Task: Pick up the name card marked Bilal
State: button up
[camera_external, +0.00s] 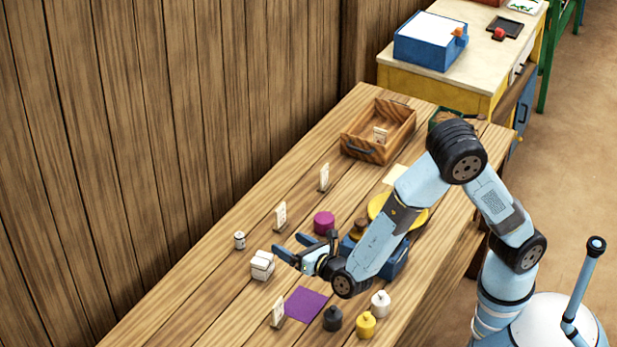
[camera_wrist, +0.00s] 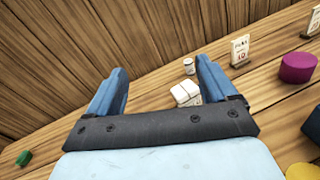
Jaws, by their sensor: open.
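The wrist view shows a card with dark lettering and a red mark (camera_wrist: 240,49) and part of another card (camera_wrist: 313,26). The lettering is too small to read, so I cannot tell which card says Bilal. My gripper (camera_external: 292,247) is open and empty above the table; its two blue fingers (camera_wrist: 162,68) spread apart in the wrist view.
White blocks (camera_external: 262,266) and a small can (camera_external: 239,240) stand near the gripper. A magenta cylinder (camera_external: 324,222), a blue scale with a yellow pan (camera_external: 419,214), a purple mat (camera_external: 305,304) and several weights (camera_external: 366,324) are around. The wooden wall (camera_external: 200,100) bounds the left side.

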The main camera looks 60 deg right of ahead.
aim_at(277, 310)
jog(key=s+a+f+n+t+y, duration=0.1)
jog(key=a+f+n+y, duration=0.2)
jog(key=a, duration=0.2)
jog(key=s+a+f+n+y, duration=0.2)
jog(key=a+f+n+y, duration=0.1)
jog(key=a, duration=0.2)
jog(key=shift+w+a+f, duration=0.1)
jog(key=shift+w+f, duration=0.05)
jog(key=shift+f, duration=1.35)
jog(key=shift+w+f, duration=0.1)
jog(key=shift+f, duration=1.4)
jog(key=shift+w+f, duration=0.25)
jog(key=shift+w, duration=0.05)
jog(key=shift+w+a, duration=0.15)
jog(key=shift+w, duration=1.1)
jog(key=shift+r, duration=0.1)
jog(key=c, duration=1.4)
